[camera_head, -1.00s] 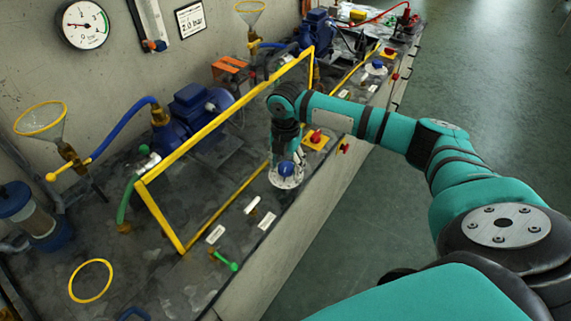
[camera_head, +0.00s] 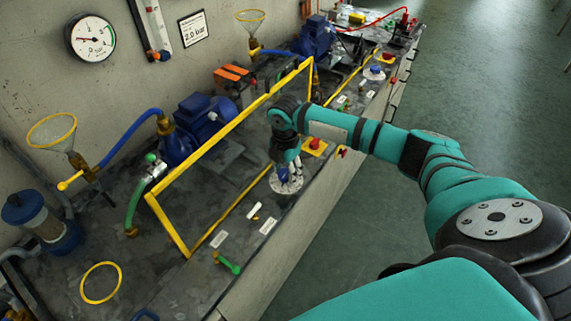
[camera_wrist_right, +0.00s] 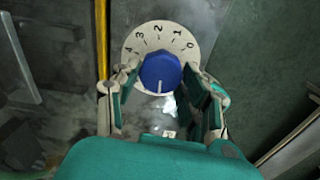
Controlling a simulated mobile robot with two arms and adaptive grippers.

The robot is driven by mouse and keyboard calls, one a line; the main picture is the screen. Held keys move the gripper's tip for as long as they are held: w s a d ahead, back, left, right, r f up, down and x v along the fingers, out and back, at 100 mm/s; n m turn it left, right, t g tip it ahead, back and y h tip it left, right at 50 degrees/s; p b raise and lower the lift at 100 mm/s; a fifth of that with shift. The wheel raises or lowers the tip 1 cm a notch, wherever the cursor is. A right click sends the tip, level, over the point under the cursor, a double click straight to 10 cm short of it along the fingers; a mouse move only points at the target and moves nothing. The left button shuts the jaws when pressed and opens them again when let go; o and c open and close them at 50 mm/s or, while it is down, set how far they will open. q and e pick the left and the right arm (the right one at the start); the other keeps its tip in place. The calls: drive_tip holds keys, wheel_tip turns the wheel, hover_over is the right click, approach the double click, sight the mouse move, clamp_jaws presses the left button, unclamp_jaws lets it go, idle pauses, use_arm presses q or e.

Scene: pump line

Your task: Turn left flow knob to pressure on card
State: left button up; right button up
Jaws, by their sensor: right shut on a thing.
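The blue knob (camera_wrist_right: 159,72) sits on a round white dial (camera_wrist_right: 136,42) numbered 0 to 4. A white line on the knob points towards the bottom of the wrist picture, away from the numbers. My right gripper (camera_wrist_right: 160,92) is shut on the knob, one finger on each side; in the head view (camera_head: 287,172) it reaches down onto this dial. The card (camera_head: 193,28) on the wall reads 2.0 bar. A round pressure gauge (camera_head: 90,36) hangs to its left; its needle is too small to read exactly. My left gripper is out of view.
A yellow frame (camera_head: 225,133) stands just left of the knob. A red knob on a yellow plate (camera_head: 314,147) is close to my right gripper. A green-handled valve (camera_head: 228,263) lies nearer. Another blue knob (camera_head: 375,70) is farther along the bench. The floor at right is clear.

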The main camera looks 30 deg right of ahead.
sight(285, 173)
drive_tip(key=m+p, duration=0.5)
drive_tip(key=shift+w+a+r+m+p, duration=0.1)
drive_tip(key=shift+r+m+p, duration=0.2)
drive_tip(key=shift+p, duration=0.05)
drive_tip(key=m+p, duration=0.2)
drive_tip(key=m, duration=0.1)
drive_tip(key=shift+w+f+m+p, duration=0.1)
drive_tip(key=shift+m+p, duration=0.2)
drive_tip(key=shift+p, duration=0.05)
drive_tip(key=shift+f+m+p, duration=0.1)
drive_tip(key=shift+m+p, duration=0.25)
drive_tip(key=shift+m, duration=0.25)
drive_tip(key=o, duration=1.2)
drive_tip(key=shift+c, duration=0.2)
wheel_tip(285, 173, up, 12)
